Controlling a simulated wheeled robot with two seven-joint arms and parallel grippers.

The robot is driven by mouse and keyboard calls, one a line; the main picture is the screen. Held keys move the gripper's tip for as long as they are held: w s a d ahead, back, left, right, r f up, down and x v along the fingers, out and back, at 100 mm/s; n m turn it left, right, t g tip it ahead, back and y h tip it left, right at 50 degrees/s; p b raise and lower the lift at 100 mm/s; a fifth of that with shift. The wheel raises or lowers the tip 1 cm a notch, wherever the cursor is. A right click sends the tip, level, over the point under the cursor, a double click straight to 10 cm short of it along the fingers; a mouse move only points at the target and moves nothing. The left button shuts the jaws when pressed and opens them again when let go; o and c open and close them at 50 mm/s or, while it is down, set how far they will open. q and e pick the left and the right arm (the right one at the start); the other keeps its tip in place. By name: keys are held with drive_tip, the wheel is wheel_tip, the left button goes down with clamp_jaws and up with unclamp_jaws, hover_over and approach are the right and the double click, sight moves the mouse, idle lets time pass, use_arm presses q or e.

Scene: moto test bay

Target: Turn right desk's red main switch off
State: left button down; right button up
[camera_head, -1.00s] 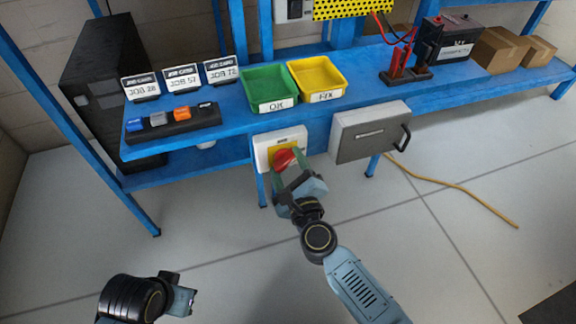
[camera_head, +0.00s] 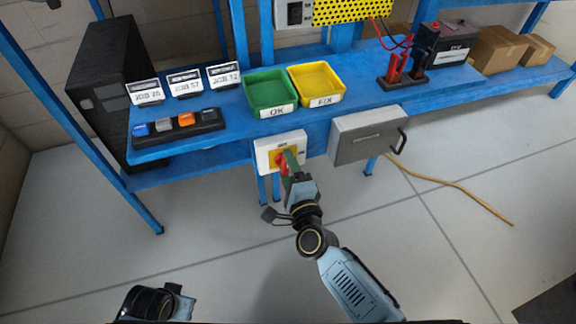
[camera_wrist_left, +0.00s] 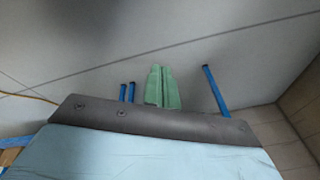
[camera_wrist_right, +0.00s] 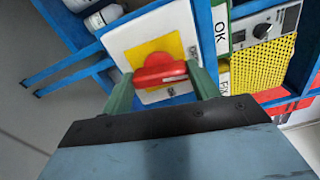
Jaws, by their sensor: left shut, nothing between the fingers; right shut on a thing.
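The red main switch (camera_head: 281,163) sits on a yellow plate in a white box (camera_head: 265,143) on the front of the blue desk. In the right wrist view the red handle (camera_wrist_right: 160,69) lies between the green fingers of my right gripper (camera_wrist_right: 160,84), which is shut on it. In the head view the gripper (camera_head: 289,164) covers part of the switch, and the handle looks turned toward upright. My left gripper is shut and empty in the left wrist view (camera_wrist_left: 162,88), above the floor. In the head view only part of the left arm shows at the bottom left.
A grey drawer box (camera_head: 362,134) with a black handle hangs right of the switch. Green (camera_head: 270,91) and yellow (camera_head: 317,84) bins, job cards and a battery (camera_head: 443,46) stand on the desk.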

use_arm(q)
drive_tip(key=shift+s+a+f+p, duration=0.35)
drive_tip(key=shift+a+f, duration=0.2)
drive_tip(key=shift+f, duration=0.25)
use_arm(e)
drive_tip(key=shift+n, duration=0.9)
drive_tip(key=o, duration=1)
drive_tip(key=shift+s+d, duration=0.1)
drive_tip(key=shift+s, duration=0.2)
use_arm(q)
drive_tip(key=s+a+f+p, duration=0.1)
drive_tip(key=s+f+p, duration=0.1)
drive_tip(key=s+f, duration=0.2)
drive_tip(key=shift+a+f+g, duration=0.3)
drive_tip(key=shift+f, duration=0.4)
use_arm(e)
drive_tip(key=v, duration=1.2)
drive_tip(key=shift+s+d, duration=0.15)
drive_tip(key=shift+s, duration=0.25)
